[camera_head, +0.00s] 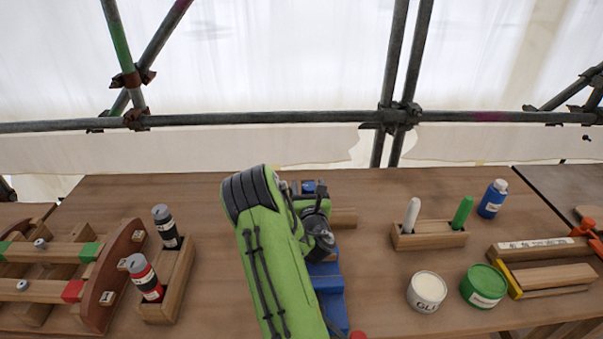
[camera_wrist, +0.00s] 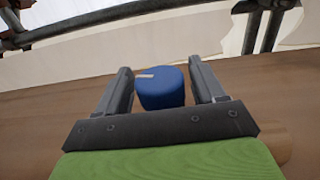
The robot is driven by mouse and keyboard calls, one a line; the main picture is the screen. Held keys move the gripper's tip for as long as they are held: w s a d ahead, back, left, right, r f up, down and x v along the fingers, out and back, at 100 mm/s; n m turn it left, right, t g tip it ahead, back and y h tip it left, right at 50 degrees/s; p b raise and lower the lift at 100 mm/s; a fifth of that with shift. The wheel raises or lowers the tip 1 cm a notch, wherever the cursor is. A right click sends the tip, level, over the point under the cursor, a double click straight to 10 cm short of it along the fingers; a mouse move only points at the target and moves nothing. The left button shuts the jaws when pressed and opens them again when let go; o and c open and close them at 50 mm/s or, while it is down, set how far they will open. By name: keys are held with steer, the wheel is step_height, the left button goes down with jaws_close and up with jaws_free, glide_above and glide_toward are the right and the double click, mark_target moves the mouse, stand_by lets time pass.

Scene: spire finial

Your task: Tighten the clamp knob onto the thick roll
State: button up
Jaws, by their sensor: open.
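The blue clamp knob (camera_wrist: 162,92), with a pale mark on its top, shows between the two grey fingers of my gripper (camera_wrist: 160,68) in the wrist view. The fingers are open, with a gap on each side of the knob. In the head view, a small blue part (camera_head: 308,187) shows beyond my green arm, and a blue clamp body (camera_head: 328,285) shows to its right. A wooden roll (camera_head: 344,217) sticks out to the right behind my arm. My arm hides most of the clamp and roll, so their contact cannot be seen.
A wooden holder with black and red-labelled bottles (camera_head: 166,285) stands left, beside a wooden frame (camera_head: 95,285). On the right are a marker holder (camera_head: 430,240), a blue bottle (camera_head: 493,199), a white tub (camera_head: 427,291) and a green tin (camera_head: 484,286). Scaffold tubes (camera_head: 260,119) cross behind.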

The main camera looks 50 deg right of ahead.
steer(key=shift+w+d, duration=0.15)
steer(key=shift+d, duration=0.05)
steer(key=shift+r, duration=0.1)
steer(key=shift+a, duration=0.1)
steer(key=c, duration=1)
steer(key=shift+o, duration=0.2)
steer(key=b, duration=0.3)
steer(key=shift+f+m+g+h, duration=0.2)
steer(key=shift+m+g+h, duration=0.1)
steer(key=shift+m, duration=0.1)
